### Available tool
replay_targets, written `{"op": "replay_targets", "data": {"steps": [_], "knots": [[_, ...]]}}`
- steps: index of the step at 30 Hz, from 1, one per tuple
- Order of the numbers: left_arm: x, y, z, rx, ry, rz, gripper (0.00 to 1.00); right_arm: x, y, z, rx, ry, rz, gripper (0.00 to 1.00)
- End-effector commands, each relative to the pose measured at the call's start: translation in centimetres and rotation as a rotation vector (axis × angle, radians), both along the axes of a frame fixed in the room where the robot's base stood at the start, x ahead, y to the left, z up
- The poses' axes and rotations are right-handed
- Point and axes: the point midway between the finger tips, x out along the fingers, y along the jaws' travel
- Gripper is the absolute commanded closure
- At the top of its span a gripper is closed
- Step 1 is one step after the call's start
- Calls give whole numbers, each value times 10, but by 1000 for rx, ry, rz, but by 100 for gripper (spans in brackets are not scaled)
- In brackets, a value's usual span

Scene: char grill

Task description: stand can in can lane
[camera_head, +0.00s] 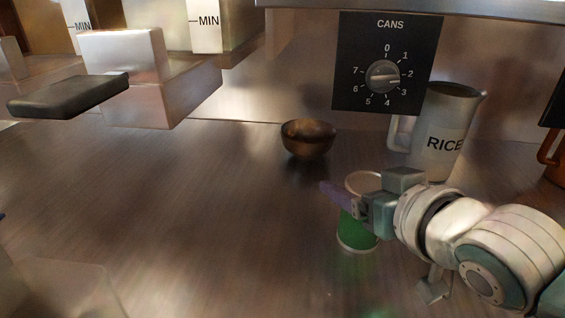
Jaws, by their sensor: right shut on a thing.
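A green can (357,232) with a pale rim stands upright, at or just above the brown counter, right of the middle in the head view. My right gripper (347,196) comes in from the right and is shut on the can near its top, hiding part of its side. My left gripper is not in view. A black panel marked CANS (387,62) with a numbered dial hangs at the back, above the counter. I cannot make out a can lane.
A small brown bowl (308,139) stands behind the can. A grey jug marked RICE (440,140) stands behind my right arm. A metal dispenser with a black handle (68,96) juts out at upper left. An orange-brown item (552,155) is at the right edge. The counter's left and middle are clear.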

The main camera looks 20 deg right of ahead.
Motion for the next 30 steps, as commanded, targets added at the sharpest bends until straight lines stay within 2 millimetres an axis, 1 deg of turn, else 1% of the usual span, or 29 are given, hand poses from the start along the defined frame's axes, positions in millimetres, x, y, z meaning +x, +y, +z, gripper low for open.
{"op": "replay_targets", "data": {"steps": [1,2,17,26,30], "knots": [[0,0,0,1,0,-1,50,0,0,0,0,0,0,39],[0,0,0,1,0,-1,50,0,0,0,0,0,0,43],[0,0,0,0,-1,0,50,0,0,0,0,0,0,99],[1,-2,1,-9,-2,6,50,0,0,3,0,-3,1,100],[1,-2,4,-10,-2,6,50,1,0,12,0,-4,0,100]]}}
